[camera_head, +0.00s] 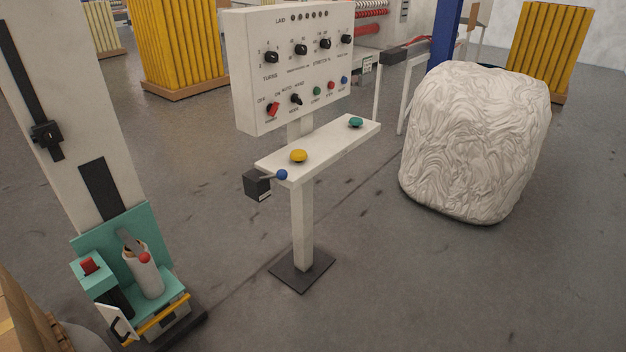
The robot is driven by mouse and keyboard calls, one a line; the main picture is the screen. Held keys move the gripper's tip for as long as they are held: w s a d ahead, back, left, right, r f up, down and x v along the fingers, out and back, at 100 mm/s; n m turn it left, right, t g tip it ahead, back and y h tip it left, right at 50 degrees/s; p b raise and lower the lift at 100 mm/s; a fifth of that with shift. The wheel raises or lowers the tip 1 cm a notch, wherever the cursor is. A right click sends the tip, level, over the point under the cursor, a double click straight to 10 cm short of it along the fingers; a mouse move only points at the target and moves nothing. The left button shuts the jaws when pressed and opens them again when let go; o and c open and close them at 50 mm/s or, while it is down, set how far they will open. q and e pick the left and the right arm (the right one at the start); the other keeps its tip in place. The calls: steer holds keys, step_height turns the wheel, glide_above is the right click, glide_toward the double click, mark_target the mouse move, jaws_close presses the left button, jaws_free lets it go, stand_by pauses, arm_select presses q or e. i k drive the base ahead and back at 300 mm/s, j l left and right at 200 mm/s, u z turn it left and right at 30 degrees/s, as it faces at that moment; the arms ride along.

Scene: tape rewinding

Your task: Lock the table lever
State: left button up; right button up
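A short lever with a blue ball knob (282,174) is at the near left end of a narrow white table (335,143) on a post. It joins a black box (257,184) at the table's edge and points right, nearly level. Whether it is locked cannot be told. A yellow button (298,156) and a green button (355,122) sit on the table top. Neither of my grippers is in view.
A white control panel (295,60) with knobs stands behind the table. A teal machine carriage (125,255) with a red ball knob is at lower left. A wrapped white load (475,140) stands at right. The floor (410,280) in front is clear.

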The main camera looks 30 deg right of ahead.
mark_target(282, 175)
steer(key=j+z, duration=0.15)
steer(key=z, duration=0.2)
steer(key=j+z, duration=0.15)
steer(key=z, duration=0.2)
